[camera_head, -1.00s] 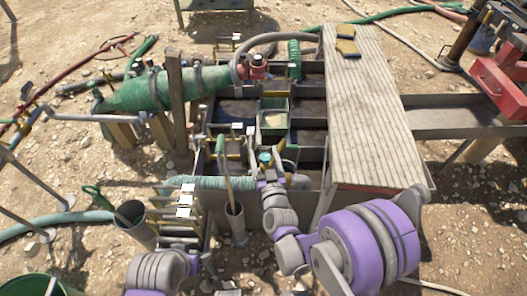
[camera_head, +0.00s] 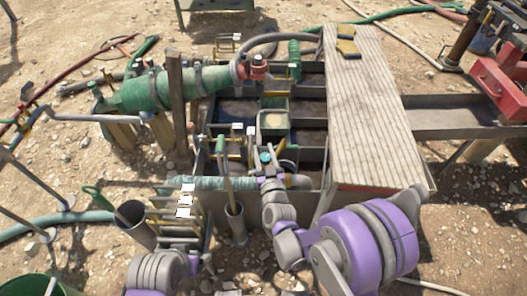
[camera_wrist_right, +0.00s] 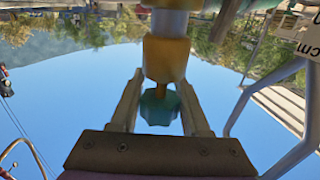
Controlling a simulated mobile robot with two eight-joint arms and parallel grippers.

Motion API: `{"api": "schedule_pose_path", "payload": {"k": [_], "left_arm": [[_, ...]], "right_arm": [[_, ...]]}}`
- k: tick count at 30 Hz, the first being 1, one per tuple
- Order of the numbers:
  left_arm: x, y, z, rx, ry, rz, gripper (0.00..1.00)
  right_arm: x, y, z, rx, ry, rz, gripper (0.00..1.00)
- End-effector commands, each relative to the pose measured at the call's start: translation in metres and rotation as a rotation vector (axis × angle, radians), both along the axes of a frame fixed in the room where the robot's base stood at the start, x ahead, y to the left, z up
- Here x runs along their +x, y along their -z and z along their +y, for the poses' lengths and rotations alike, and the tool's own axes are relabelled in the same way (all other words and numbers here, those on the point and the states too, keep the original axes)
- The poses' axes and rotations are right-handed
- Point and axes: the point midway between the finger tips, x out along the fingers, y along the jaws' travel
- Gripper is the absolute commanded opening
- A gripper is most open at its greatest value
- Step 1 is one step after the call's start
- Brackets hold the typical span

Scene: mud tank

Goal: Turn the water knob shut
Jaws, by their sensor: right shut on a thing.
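The water knob (camera_wrist_right: 159,107) is a small teal knob below a brass valve body (camera_wrist_right: 165,58) in the right wrist view. It also shows in the head view as a teal spot (camera_head: 265,158) at the front of the tank. My right gripper (camera_wrist_right: 159,106) is shut on the knob, with one finger on each side of it. In the head view my right gripper (camera_head: 265,168) is small and partly hidden by the wrist and pipework.
A green hose (camera_head: 215,183) runs along the tank front beside the right wrist. Grey tubes (camera_head: 236,222) and a metal rack (camera_head: 181,222) stand to the left. A long plank (camera_head: 365,110) covers the tank's right side. Open gravel lies at the far right.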

Motion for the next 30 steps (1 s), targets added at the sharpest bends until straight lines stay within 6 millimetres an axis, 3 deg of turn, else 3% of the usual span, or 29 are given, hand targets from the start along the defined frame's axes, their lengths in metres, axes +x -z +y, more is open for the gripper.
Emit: {"api": "schedule_pose_path", "payload": {"k": [14, 30], "left_arm": [[-0.001, -0.010, 0.000, 0.000, 0.000, -0.003, 0.76], [-0.001, -0.009, 0.000, 0.000, 0.000, -0.003, 0.76]], "right_arm": [[0.000, -0.001, -0.001, 0.002, 0.072, 0.000, 0.00], [0.000, 0.002, -0.008, 0.001, 0.337, 0.002, 0.00]]}}
